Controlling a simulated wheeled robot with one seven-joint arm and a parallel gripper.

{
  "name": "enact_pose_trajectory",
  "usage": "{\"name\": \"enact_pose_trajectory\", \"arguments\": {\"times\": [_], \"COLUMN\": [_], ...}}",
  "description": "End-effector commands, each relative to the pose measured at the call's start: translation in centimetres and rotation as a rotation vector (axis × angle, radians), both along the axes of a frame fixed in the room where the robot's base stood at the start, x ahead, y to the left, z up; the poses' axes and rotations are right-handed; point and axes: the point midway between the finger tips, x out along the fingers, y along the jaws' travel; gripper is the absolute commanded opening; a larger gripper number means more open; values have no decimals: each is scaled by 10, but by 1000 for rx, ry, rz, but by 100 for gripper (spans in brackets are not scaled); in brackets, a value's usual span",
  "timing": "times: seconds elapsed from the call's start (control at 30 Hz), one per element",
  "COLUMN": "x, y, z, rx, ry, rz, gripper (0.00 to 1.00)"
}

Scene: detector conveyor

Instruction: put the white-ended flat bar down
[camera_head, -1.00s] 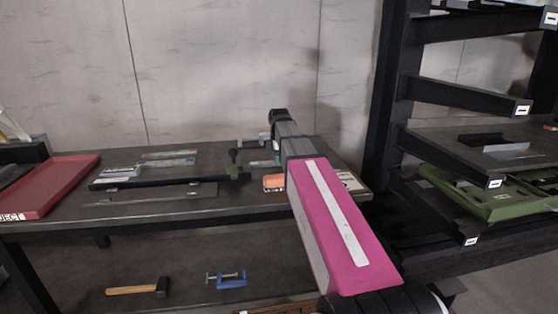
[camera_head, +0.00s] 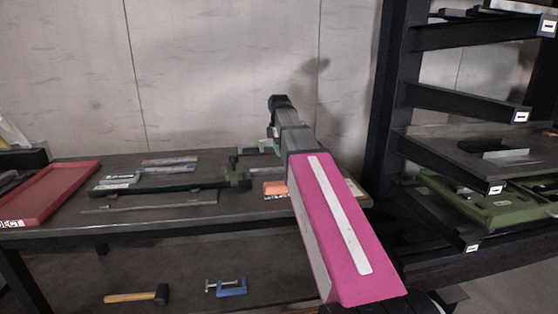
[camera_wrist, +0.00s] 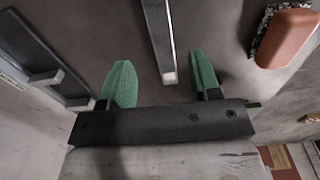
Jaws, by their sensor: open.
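The white-ended flat bar (camera_wrist: 158,35) is a narrow grey strip lying on the dark tabletop in the wrist view. Its white end points toward my gripper, and its far end runs out of the top of the picture. My gripper (camera_wrist: 162,80) is open, with one green finger on each side of the bar's white end. A gap shows between the bar and each finger. In the head view my gripper is mostly hidden behind my magenta arm above the workbench, and I cannot clearly make out the bar there.
An orange block (camera_wrist: 288,38) with a speckled side lies right of the bar; it also shows in the head view (camera_head: 275,188). A dark frame with grey tabs (camera_wrist: 45,76) lies left. The workbench (camera_head: 150,217) holds a red tray (camera_head: 48,192). A black rack (camera_head: 393,90) stands right.

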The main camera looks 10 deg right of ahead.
Motion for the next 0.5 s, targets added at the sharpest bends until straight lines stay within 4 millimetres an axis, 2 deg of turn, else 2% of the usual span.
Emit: {"name": "enact_pose_trajectory", "arguments": {"times": [0.1, 0.2, 0.5], "x": [1, 1, 0], "y": [0, 0, 0], "z": [20, 31, 44], "rx": [0, 0, 0], "ry": [-2, -1, 0], "rz": [0, 0, 0], "gripper": [57, 57, 57]}}
